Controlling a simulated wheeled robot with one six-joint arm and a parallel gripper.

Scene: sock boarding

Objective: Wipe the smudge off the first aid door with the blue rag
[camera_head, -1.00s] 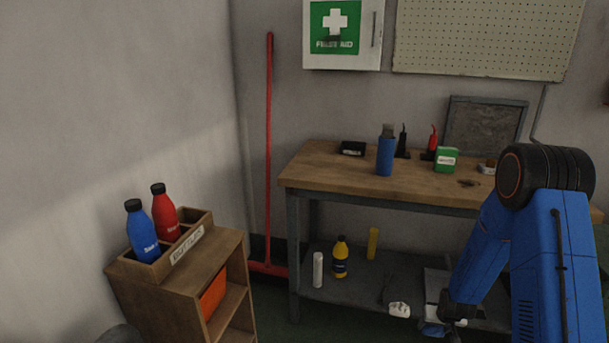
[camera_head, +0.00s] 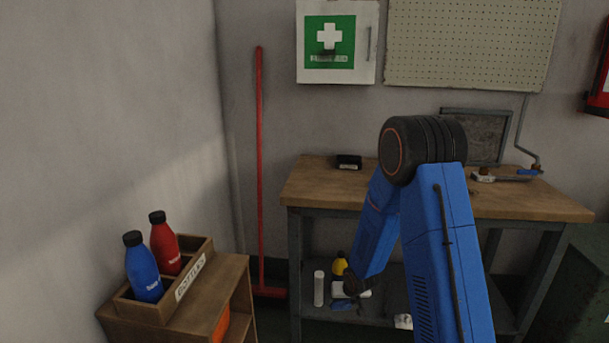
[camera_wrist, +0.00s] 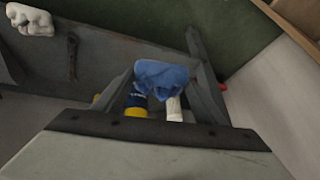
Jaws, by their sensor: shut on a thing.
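The white first aid door (camera_head: 312,76) hangs on the back wall, with a green panel, a white cross and a handle at right. A dark smudge (camera_head: 327,54) lies under the cross, over the lettering. My gripper (camera_head: 350,290) is low in front of the bench's lower shelf, well below the door. It is shut on the blue rag (camera_wrist: 162,76), which is bunched at the fingertips in the wrist view.
The workbench (camera_head: 540,207) stands below the door, with a black box (camera_head: 348,162) on top. My arm hides part of its top. A red-handled broom (camera_head: 260,150) leans left of it. A bottle rack (camera_head: 190,278) stands at front left. The pegboard (camera_head: 470,45) hangs right of the door.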

